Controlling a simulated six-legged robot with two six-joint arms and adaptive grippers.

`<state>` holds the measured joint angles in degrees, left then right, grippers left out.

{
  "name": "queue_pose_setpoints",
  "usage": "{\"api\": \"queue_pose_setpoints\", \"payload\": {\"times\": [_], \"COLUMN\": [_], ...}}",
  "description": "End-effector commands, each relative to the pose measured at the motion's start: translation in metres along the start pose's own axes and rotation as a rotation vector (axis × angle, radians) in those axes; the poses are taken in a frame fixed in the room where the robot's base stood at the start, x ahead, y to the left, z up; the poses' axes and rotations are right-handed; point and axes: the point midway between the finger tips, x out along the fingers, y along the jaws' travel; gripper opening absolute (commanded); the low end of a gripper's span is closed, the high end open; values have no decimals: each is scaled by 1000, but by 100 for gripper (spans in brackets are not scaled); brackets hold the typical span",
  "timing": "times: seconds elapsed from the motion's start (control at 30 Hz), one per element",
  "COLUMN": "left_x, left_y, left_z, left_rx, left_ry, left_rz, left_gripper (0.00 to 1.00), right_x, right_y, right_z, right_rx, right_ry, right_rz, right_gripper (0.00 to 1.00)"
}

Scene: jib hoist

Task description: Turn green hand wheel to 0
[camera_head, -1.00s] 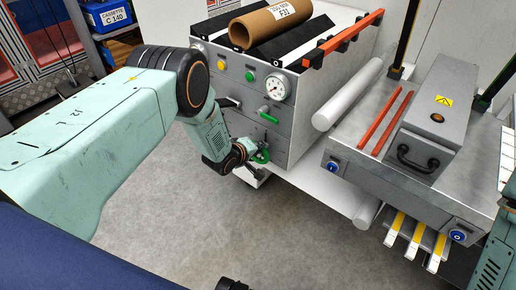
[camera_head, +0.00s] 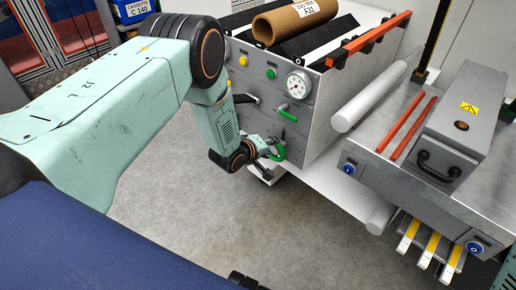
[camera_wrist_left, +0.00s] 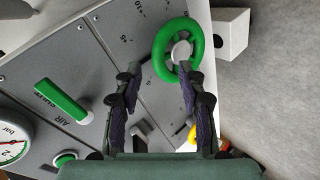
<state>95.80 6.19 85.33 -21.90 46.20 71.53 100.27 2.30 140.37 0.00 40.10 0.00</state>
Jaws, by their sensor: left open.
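The green hand wheel (camera_head: 281,152) sits low on the front panel of the grey machine (camera_head: 322,125). In the left wrist view the wheel (camera_wrist_left: 160,43) is a thick green ring around a pale hub. Printed scale numbers stand on the panel beside it; I cannot read a 0. My left gripper (camera_head: 269,153) is at the wheel. In the left wrist view its two fingers (camera_wrist_left: 160,72) are spread apart, one overlapping the wheel's lower edge and hub, the other beside the ring. Contact cannot be told. My right gripper is not in view.
A green lever (camera_head: 288,115) marked AIR, a pressure gauge (camera_head: 299,83) and a green button (camera_head: 270,73) are above the wheel. A brown roll (camera_head: 290,20) lies on top. A bench with a grey box (camera_head: 465,125) stands right. The floor (camera_head: 220,225) below is clear.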

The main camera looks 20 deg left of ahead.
Motion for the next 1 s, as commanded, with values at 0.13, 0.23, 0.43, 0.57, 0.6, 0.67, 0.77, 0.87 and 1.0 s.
{"api": "queue_pose_setpoints", "payload": {"times": [0.13, 0.23, 0.43, 0.57, 0.6, 0.67, 0.77, 0.87, 1.0], "left_x": [-22, -37, -64, -75, -77, -79, -81, -81, -81], "left_y": [0, 0, 0, 0, 0, 0, 0, 0, 0], "left_z": [-1, 0, -1, 0, 0, 0, 0, 0, 0], "left_rx": [-2, -3, -2, -1, -1, -1, -1, 0, 0], "left_ry": [1, 0, 1, 1, 1, 0, 0, 0, 0], "left_rz": [-2, -1, 0, 0, 1, 1, 0, 0, 0], "left_gripper": [40, 40, 40, 40, 40, 40, 40, 40, 40], "right_x": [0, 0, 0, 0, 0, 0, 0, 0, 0], "right_y": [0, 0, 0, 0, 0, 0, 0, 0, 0], "right_z": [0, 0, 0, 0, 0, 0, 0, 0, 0], "right_rx": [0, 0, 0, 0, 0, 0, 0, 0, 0], "right_ry": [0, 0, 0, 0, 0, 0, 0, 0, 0], "right_rz": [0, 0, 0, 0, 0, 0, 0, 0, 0], "right_gripper": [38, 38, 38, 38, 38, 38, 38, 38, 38]}}
